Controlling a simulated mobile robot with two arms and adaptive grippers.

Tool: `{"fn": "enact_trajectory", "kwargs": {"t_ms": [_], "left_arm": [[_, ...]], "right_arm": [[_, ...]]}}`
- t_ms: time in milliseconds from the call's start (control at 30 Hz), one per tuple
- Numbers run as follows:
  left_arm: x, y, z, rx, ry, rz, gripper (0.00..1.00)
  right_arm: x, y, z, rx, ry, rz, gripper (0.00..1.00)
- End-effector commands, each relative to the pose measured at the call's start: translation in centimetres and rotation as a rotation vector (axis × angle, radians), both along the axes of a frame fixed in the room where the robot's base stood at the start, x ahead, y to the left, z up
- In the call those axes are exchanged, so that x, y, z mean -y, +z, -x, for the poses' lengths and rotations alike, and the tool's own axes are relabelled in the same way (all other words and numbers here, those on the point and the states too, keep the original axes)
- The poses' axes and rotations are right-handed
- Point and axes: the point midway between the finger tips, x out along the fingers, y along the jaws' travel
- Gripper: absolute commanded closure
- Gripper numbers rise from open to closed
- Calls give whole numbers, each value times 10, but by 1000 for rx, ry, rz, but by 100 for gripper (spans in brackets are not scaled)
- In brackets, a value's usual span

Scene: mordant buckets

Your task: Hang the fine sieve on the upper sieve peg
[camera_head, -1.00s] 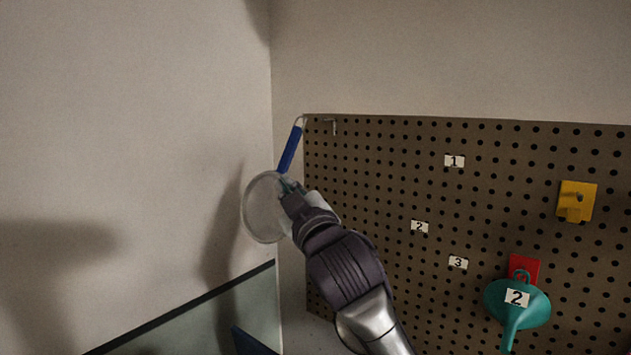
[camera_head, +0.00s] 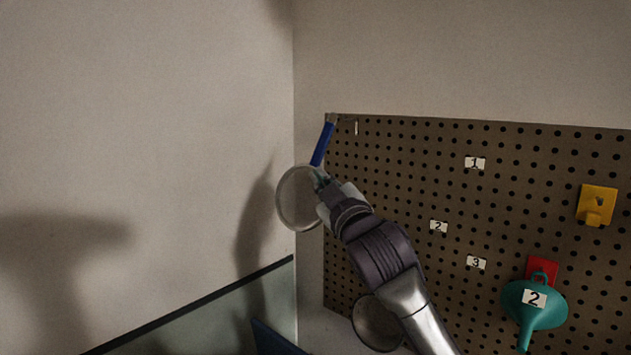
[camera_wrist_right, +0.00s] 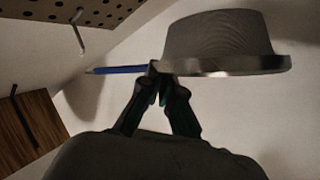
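The fine sieve (camera_head: 299,199) has a round mesh bowl with a pale rim and a blue handle (camera_head: 322,145) that points up and slightly right. My right gripper (camera_head: 320,180) is shut on it where handle and rim meet. The wrist view shows the fingertips (camera_wrist_right: 158,82) together there, below the mesh bowl (camera_wrist_right: 218,42). A metal peg (camera_head: 355,127) at the pegboard's upper left corner looks like the upper sieve peg; it also shows in the wrist view (camera_wrist_right: 80,36). The handle's end is just left of this peg, apart from it in the picture. My left gripper is out of view.
The pegboard (camera_head: 400,180) carries labels 1, 2 and 3, a yellow holder (camera_head: 597,204) and a teal funnel (camera_head: 535,305) on a red holder (camera_head: 543,270). A plain wall (camera_head: 140,130) stands close to the left. A wooden panel (camera_wrist_right: 35,120) shows in the wrist view.

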Motion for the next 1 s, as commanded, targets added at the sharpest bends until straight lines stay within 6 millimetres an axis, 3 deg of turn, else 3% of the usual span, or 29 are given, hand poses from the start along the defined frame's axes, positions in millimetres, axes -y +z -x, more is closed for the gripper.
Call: {"fn": "enact_trajectory", "kwargs": {"t_ms": [267, 1000], "left_arm": [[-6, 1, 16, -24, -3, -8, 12], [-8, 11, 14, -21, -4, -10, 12]], "right_arm": [[11, 1, -14, 1, -2, 0, 100], [33, -4, -44, 0, -1, 0, 100]]}}
